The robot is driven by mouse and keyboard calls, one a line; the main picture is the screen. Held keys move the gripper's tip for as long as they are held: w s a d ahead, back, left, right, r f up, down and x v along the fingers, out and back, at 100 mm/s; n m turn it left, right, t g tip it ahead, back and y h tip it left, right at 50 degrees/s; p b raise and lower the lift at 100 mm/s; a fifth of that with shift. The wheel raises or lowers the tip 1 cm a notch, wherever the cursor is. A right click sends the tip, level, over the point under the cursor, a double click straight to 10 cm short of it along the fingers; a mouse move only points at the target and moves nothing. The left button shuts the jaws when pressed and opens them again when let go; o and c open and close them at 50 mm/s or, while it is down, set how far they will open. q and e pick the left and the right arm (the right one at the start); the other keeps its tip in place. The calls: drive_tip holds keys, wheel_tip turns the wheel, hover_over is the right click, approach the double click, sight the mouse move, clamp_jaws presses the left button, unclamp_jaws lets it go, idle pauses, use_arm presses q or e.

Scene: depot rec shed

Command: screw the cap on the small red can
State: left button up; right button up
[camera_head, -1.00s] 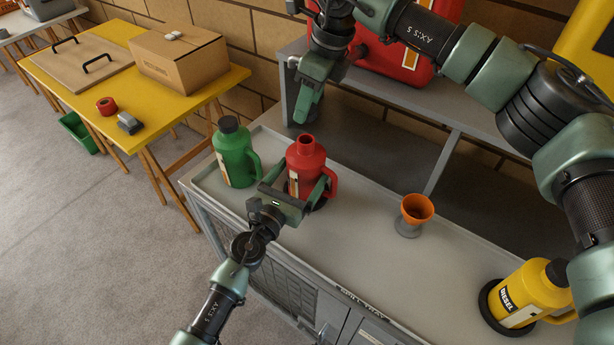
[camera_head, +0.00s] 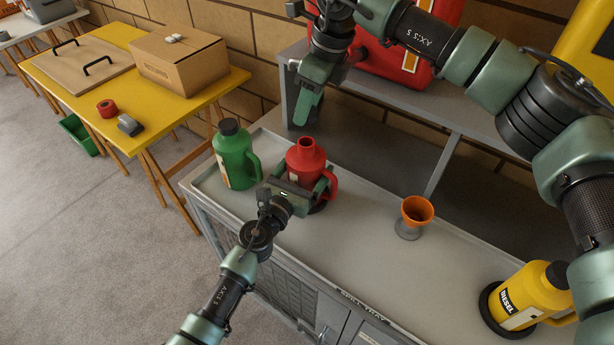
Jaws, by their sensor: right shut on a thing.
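The small red can (camera_head: 304,157) stands upright on the grey bench top, its neck open with no cap on it and its handle to the right. My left gripper (camera_head: 303,178) reaches in from below, its fingers on either side of the can body. I cannot tell whether both fingers touch it. My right gripper (camera_head: 302,112) hangs above and behind the can, pointing down, apart from it. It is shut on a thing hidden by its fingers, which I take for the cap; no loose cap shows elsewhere.
A green can (camera_head: 235,160) with a dark cap stands close left of the red one. An orange funnel (camera_head: 417,210) and a yellow diesel can (camera_head: 530,295) stand to the right. A shelf (camera_head: 455,112) with a big red can (camera_head: 400,65) is behind. The bench between can and funnel is clear.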

drive_tip(key=shift+f, duration=2.5)
drive_tip(key=shift+f, duration=0.1)
drive_tip(key=shift+f, duration=0.75)
drive_tip(key=shift+f, duration=0.6)
